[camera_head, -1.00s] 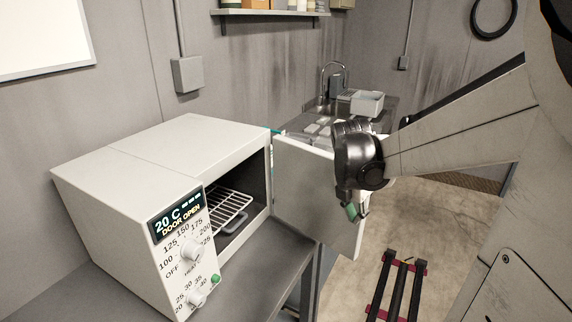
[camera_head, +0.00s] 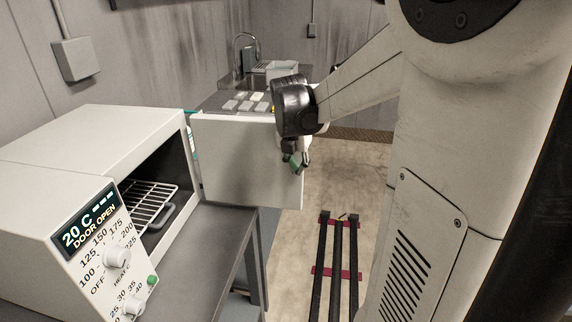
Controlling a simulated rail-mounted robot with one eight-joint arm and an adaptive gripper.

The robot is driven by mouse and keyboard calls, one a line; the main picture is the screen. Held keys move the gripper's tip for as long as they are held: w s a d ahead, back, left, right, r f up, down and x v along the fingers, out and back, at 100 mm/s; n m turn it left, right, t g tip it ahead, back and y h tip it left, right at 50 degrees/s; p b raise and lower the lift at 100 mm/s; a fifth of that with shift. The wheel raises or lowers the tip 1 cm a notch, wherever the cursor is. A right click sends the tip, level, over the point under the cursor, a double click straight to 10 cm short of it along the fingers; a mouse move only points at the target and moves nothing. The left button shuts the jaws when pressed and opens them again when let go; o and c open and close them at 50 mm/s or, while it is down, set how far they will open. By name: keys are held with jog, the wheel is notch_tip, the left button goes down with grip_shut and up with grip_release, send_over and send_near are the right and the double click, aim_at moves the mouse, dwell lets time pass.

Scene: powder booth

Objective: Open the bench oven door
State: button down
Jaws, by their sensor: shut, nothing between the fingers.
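The bench oven (camera_head: 70,145) is a white box at the left, on a grey bench. Its door (camera_head: 245,165) stands wide open, swung out to the right on its hinge side. A wire rack (camera_head: 150,203) shows inside the dark cavity. The panel display (camera_head: 85,222) reads "20 C" and "DOOR OPEN". My gripper (camera_head: 298,164) is at the door's free right edge, pointing down, its green-tipped fingers shut. It partly overlaps the door in the picture, and I cannot tell whether it touches the door.
A sink with a tap (camera_head: 243,50) and a grey bin (camera_head: 282,72) stand behind the door. Several small pale pieces (camera_head: 248,104) lie on the counter there. The bench edge (camera_head: 238,255) is below the door. Black rails (camera_head: 337,265) run along the open floor.

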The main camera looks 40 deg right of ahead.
jog(key=p+v, duration=0.6)
jog(key=v, duration=0.4)
jog(key=shift+s+d, duration=0.2)
jog(key=shift+s, duration=0.1)
jog(key=shift+a, duration=0.1)
jog(key=s+a+f+m+t+y+b, duration=0.1)
jog(key=s+a+f+m+t+b, duration=0.1)
jog(key=s+a+m, duration=0.2)
jog(key=s+a+f+m+t+b, duration=0.2)
jog(key=s+a+f+m+b, duration=0.1)
jog(key=a+m, duration=0.8)
jog(key=s+a+f+m+t+y+b, duration=0.1)
jog(key=s+a+f+m+t+b, duration=0.1)
jog(key=s+a+m, duration=0.3)
jog(key=a+f+m, duration=0.1)
jog(key=a+m, duration=0.2)
jog(key=a, duration=0.3)
jog(key=shift+a+y+b, duration=0.2)
jog(key=shift+y+b, duration=0.1)
jog(key=shift+s, duration=0.15)
